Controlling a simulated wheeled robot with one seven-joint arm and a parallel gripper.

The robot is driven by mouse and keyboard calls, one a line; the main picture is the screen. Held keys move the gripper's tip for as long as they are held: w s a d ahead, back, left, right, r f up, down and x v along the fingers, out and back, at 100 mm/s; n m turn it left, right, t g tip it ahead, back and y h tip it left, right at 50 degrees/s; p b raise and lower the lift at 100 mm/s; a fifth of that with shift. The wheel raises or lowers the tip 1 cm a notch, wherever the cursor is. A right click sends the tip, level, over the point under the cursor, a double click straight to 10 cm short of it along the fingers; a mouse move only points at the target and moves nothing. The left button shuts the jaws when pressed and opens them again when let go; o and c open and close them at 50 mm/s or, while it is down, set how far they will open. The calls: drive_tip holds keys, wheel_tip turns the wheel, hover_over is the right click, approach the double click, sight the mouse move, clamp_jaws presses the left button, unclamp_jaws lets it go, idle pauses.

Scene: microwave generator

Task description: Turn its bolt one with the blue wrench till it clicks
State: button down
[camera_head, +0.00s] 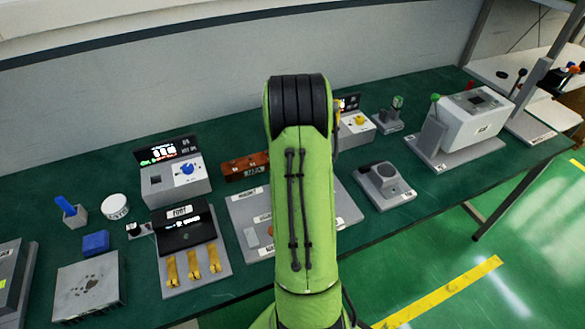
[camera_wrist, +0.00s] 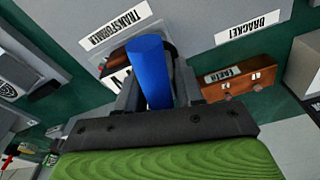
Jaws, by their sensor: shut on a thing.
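A blue cylindrical handle (camera_wrist: 150,68), which I take to be the blue wrench, stands between the grey fingers of my gripper (camera_wrist: 155,85) in the wrist view. The fingers are shut on it. Its far end is hidden, and I cannot tell whether it meets a bolt. It is held over a grey plate (camera_wrist: 195,22) labelled TRANSFORMER and BRACKET. Bolt one cannot be made out. In the head view my green arm covers the gripper and the middle of that grey plate (camera_head: 243,208).
A brown block (camera_head: 246,166) stands behind the plate; it also shows in the wrist view (camera_wrist: 238,88), labelled EARTH. A black-screened panel (camera_head: 187,235) with yellow levers is on the left. A blue-handled thing (camera_head: 66,205) stands in a grey holder. A grey cradle (camera_head: 385,185) is on the right.

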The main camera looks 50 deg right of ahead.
drive_tip(key=shift+m, duration=0.8)
drive_tip(key=m, duration=0.4)
drive_tip(key=shift+m+g, duration=0.3)
drive_tip(key=n, duration=0.3)
drive_tip(key=shift+f+n, duration=0.1)
drive_tip(key=shift+n, duration=0.8)
drive_tip(key=shift+b, duration=0.3)
